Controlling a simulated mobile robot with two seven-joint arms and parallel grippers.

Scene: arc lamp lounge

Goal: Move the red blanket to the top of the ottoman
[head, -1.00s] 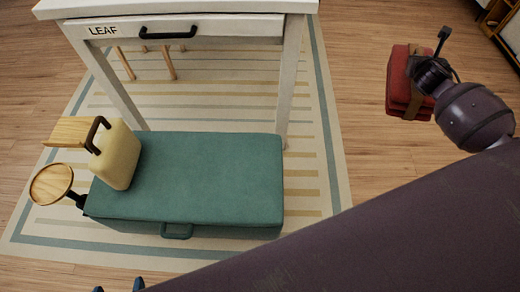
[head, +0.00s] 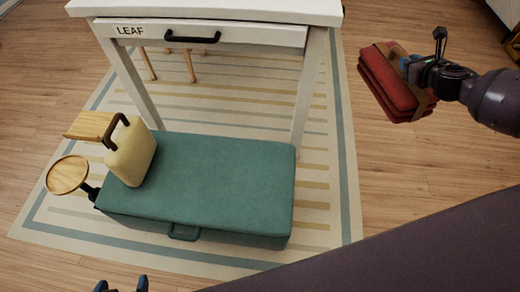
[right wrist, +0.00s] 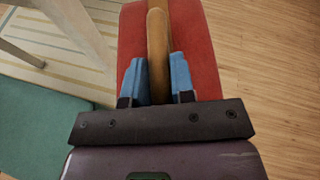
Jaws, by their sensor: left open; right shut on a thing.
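The red blanket (head: 388,82) is a folded bundle with a tan strap around it, at the upper right of the head view. My right gripper (head: 412,66) is shut on the strap and holds the blanket above the wood floor. In the right wrist view, the blue fingertips (right wrist: 160,82) sit on both sides of the tan strap, with the red blanket (right wrist: 198,50) beyond. The teal ottoman (head: 220,180) stands on the striped rug, left of the blanket. My left gripper (head: 122,285) shows only its open blue fingertips at the bottom edge, empty.
A cream box with a dark handle (head: 132,158) stands on the ottoman's left end. A small round wooden side table (head: 68,175) is beside it. A white table with a drawer marked LEAF (head: 240,36) stands behind. The ottoman's middle and right top is clear.

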